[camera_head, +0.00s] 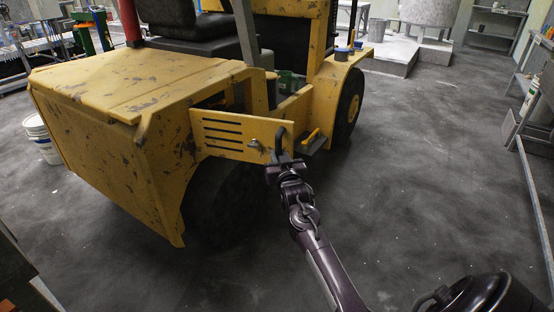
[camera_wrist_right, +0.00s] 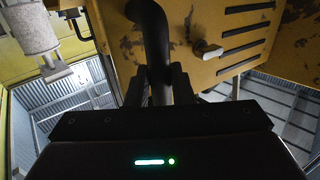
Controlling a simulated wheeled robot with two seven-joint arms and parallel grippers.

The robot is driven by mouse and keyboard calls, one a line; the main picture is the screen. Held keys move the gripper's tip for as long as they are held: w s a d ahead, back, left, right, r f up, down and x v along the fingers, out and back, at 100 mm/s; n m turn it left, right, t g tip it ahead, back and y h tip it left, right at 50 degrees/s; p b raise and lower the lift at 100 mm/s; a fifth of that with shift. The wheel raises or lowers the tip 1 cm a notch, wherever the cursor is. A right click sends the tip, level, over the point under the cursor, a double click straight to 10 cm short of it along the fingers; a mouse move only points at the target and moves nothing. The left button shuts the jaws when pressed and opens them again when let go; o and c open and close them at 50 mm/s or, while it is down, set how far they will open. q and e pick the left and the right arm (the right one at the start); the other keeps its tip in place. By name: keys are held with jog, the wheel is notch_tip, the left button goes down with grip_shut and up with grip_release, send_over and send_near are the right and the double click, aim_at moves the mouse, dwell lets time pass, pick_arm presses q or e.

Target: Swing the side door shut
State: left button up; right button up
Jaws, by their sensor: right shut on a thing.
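The side door (camera_head: 225,133) is a yellow, scuffed panel with dark slots on the side of a yellow forklift. It stands swung out from the body, with a dark gap behind its upper left part. A black bar handle (camera_head: 280,140) is at its right end. My right gripper (camera_head: 285,162) is at this handle. In the right wrist view, the gripper's fingers (camera_wrist_right: 160,88) are closed around the black handle (camera_wrist_right: 155,40), and the slotted door (camera_wrist_right: 225,35) with a small pale latch knob (camera_wrist_right: 207,50) lies just behind. My left gripper is not in view.
The forklift's yellow rear body (camera_head: 130,90) stands left of the door, with a wheel (camera_head: 225,200) below. A yellow step area with an orange-yellow lever (camera_head: 312,138) is right of the handle. Open grey floor (camera_head: 430,160) lies to the right.

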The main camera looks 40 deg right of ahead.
aim_at(289, 147)
jog(key=shift+d+r, duration=0.2)
jog(key=shift+r, duration=0.05)
jog(key=w+d+b, duration=0.1)
jog(key=d, duration=0.1)
jog(key=w+d+b, duration=0.2)
jog(key=w+d, duration=0.1)
jog(key=shift+d+f+b, duration=0.1)
jog(key=shift+d+b, duration=0.25)
jog(key=shift+b, duration=0.05)
jog(key=shift+w+d, duration=0.35)
jog(key=shift+d, duration=0.05)
